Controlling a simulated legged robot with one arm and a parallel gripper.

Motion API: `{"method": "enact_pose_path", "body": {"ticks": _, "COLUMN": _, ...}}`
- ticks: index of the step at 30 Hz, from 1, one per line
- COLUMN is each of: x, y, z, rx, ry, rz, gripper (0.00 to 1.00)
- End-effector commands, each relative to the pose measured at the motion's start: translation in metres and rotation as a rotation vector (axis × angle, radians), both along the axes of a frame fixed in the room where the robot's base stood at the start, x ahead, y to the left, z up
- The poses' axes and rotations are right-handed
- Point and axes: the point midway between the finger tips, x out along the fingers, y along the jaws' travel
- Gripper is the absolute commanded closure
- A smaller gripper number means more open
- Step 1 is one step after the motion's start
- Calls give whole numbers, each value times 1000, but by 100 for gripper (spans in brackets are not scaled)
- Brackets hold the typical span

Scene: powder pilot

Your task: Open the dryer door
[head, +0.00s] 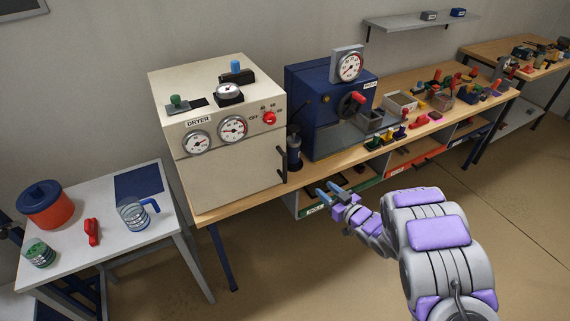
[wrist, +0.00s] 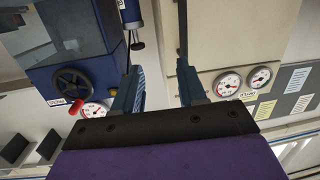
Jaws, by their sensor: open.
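The dryer (head: 200,85) is a cream box on the wooden bench, with dials, a red knob and a DRYER label. Its plain front door (head: 230,172) looks closed. The dark vertical door handle (head: 282,163) is at the door's right edge. My gripper (head: 327,189) is open and empty, in front of the bench, right of and below the handle. In the inverted wrist view, the handle (wrist: 183,28) lines up with the right-hand finger of my gripper (wrist: 160,72), not clearly between the fingers. Whether they touch cannot be told.
A blue machine (head: 320,105) with a handwheel stands right of the dryer. A dark cylinder (head: 293,148) stands between them, close to the handle. A white side table (head: 110,225) with a red pot and jug is at left. Floor in front is clear.

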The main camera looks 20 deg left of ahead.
Motion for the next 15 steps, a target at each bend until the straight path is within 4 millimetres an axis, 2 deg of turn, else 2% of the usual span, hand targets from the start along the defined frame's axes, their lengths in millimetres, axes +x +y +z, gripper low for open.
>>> {"method": "enact_pose_path", "body": {"ticks": 3, "x": -15, "y": 17, "z": -2, "rx": 81, "ry": -1, "rz": 59, "gripper": 59}}
{"method": "enact_pose_path", "body": {"ticks": 7, "x": -22, "y": 26, "z": -2, "rx": 121, "ry": -3, "rz": 87, "gripper": 59}}
{"method": "enact_pose_path", "body": {"ticks": 11, "x": -17, "y": 36, "z": -2, "rx": 125, "ry": -6, "rz": 92, "gripper": 59}}
{"method": "enact_pose_path", "body": {"ticks": 15, "x": -5, "y": 58, "z": -2, "rx": 124, "ry": -7, "rz": 92, "gripper": 59}}
